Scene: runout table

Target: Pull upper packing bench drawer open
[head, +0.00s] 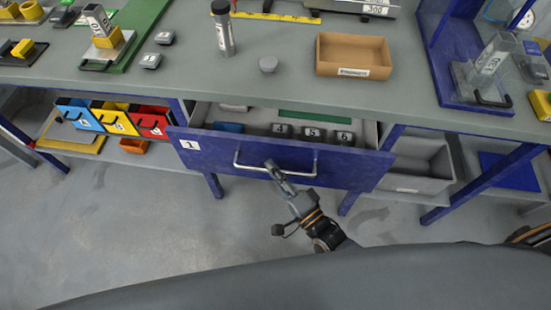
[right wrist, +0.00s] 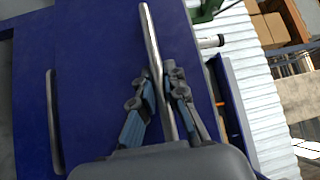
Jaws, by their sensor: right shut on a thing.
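The upper drawer (head: 355,167) of the packing bench has a blue front marked 1 and stands partly open. Inside it I see grey blocks numbered 4, 5 and 6, a blue item and a green strip. Its silver bar handle (head: 250,169) runs across the front. My right gripper (head: 272,168) is at the middle of the handle. In the right wrist view the handle (right wrist: 149,35) passes between the fingers of my right gripper (right wrist: 163,85), which are shut on it. My left gripper is not in view.
Blue, yellow and red bins (head: 150,122) sit left of the drawer. A grey bin (head: 420,165) stands right. Floor in front is clear.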

